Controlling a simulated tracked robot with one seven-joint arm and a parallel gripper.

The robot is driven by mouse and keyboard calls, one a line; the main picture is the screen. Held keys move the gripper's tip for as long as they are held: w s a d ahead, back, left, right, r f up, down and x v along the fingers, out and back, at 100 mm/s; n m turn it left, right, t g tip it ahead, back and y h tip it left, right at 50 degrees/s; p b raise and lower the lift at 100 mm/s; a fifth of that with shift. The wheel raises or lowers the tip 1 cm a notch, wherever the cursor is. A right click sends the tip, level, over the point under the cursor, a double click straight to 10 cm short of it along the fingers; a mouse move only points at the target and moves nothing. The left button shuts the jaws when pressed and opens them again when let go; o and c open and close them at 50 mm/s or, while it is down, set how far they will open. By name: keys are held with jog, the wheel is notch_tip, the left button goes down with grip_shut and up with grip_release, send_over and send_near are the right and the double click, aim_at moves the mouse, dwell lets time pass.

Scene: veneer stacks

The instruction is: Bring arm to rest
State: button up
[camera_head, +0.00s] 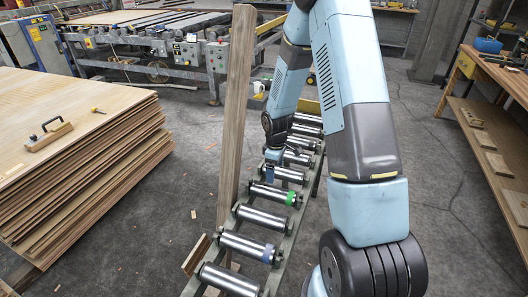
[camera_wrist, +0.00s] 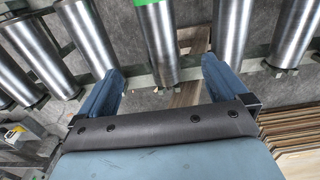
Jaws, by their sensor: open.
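My arm reaches out from the right in the head view, over a roller conveyor (camera_head: 262,218) with steel rollers in a green-grey frame. My gripper (camera_head: 271,172) hangs above the rollers, pointing down. In the wrist view my gripper (camera_wrist: 160,88) shows two blue fingers spread wide apart, with nothing held between them. Beyond the fingers lie the steel rollers (camera_wrist: 157,45), one with a green band. The exact gap between the fingertips and the rollers cannot be told.
A tall wooden board (camera_head: 236,110) stands upright just left of the conveyor. A wooden workbench (camera_head: 490,120) stands at right. Grey floor is clear between bench and arm.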

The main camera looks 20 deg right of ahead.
jog(key=s+r+m+t, duration=0.1)
jog(key=s+r+m, duration=0.25)
jog(key=r, duration=0.95)
jog(key=s+r+m+t, duration=0.15)
jog(key=s+r, duration=0.25)
jog(key=r, duration=0.8)
jog(key=s+r+m+t, duration=0.1)
jog(key=s+r+m, duration=0.2)
jog(key=s+r, duration=0.4)
jog(key=s+r+m+t, duration=0.2)
jog(key=s+r, duration=0.6)
jog(key=s, duration=0.5)
jog(key=shift+s+m, duration=0.35)
jog(key=shift+m, duration=0.05)
